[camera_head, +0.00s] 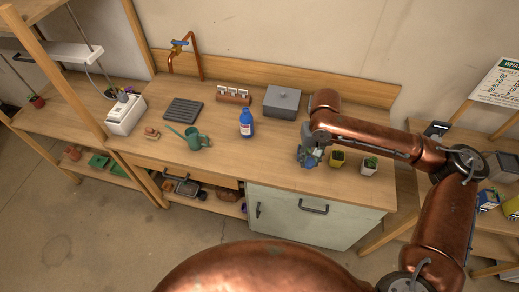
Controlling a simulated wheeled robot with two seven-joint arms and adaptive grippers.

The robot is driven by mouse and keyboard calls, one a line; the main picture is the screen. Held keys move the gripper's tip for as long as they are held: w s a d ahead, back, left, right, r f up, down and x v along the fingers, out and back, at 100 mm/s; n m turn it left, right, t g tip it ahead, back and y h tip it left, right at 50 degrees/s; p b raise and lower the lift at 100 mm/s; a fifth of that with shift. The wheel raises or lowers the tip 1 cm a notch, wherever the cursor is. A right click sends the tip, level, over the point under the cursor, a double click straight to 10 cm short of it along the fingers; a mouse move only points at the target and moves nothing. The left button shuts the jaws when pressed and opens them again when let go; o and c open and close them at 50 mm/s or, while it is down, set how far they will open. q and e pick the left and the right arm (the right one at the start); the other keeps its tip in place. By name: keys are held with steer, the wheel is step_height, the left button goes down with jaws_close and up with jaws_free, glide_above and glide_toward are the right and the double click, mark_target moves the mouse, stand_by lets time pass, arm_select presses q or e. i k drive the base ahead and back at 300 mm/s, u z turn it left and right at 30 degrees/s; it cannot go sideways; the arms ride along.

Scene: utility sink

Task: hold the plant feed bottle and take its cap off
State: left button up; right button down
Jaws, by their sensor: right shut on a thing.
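A blue bottle (246,125) with a pale label stands upright on the wooden worktop, near its middle. It looks like the plant feed bottle; its top is too small to tell whether a cap is on it. My right gripper (309,156) is at the worktop, right of the bottle and clearly apart from it. It is shut on a small bluish thing that the fingers largely hide; I cannot tell what it is. My left gripper is not in view.
A yellow pot (337,160) and a white pot (368,168) stand just right of my right gripper. A green watering can (193,140) is left of the bottle. A grey box (282,102) and a wooden rack (233,97) stand behind. The worktop in front of the bottle is clear.

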mark_target(245, 118)
steer(key=z, duration=0.4)
steer(key=k, duration=0.15)
steer(key=u, duration=0.85)
steer(key=i, duration=1.25)
steer(key=z, duration=0.5)
